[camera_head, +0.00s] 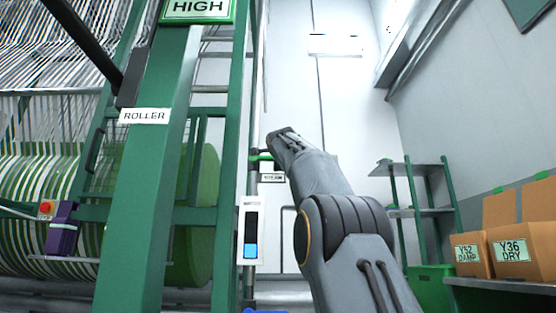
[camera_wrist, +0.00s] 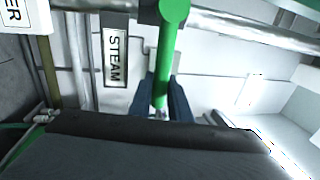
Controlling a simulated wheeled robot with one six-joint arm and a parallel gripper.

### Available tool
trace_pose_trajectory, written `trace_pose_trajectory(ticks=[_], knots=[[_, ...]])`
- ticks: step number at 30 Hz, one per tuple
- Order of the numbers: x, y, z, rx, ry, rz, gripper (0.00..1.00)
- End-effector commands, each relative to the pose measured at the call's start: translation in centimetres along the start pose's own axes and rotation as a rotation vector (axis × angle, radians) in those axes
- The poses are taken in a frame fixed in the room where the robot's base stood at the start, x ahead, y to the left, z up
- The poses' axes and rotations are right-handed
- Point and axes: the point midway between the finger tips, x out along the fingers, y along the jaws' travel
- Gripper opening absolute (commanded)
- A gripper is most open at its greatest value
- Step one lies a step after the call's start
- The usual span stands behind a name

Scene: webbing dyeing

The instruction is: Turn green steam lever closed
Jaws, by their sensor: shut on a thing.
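The green steam lever (camera_head: 261,157) juts out from a vertical pipe in the head view, just above a small white STEAM sign (camera_head: 272,178). In the wrist view the green lever (camera_wrist: 169,45) runs from a round green hub at the top down between my fingers. My gripper (camera_wrist: 163,98) is shut on the lever, with one dark finger on each side of it. The STEAM sign (camera_wrist: 115,57) hangs left of the lever there. In the head view my arm hides most of my gripper and the lever's outer end.
The green roller frame (camera_head: 160,190) and striped drum stand at left. A white panel with a blue gauge (camera_head: 251,230) is below the lever. Green-framed shelves (camera_head: 420,190) and cardboard boxes (camera_head: 512,248) stand at right. A metal pipe (camera_wrist: 245,29) runs behind the hub.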

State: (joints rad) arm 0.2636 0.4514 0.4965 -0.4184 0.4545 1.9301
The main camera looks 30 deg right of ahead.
Motion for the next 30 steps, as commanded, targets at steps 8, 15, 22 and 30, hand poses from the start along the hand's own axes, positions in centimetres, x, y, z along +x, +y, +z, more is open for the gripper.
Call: trace_pose_trajectory(ticks=[8, 15, 22, 30], knots=[[0.0, 0.3, 0.1, 0.000, 0.000, 0.006, 0.36], [-0.1, 0.2, 0.2, 0.000, -0.001, 0.004, 0.36], [-1.8, 0.2, 0.1, -0.001, 0.001, 0.003, 0.36], [-5.2, 0.3, 0.0, -0.001, 0.001, 0.005, 0.36]])
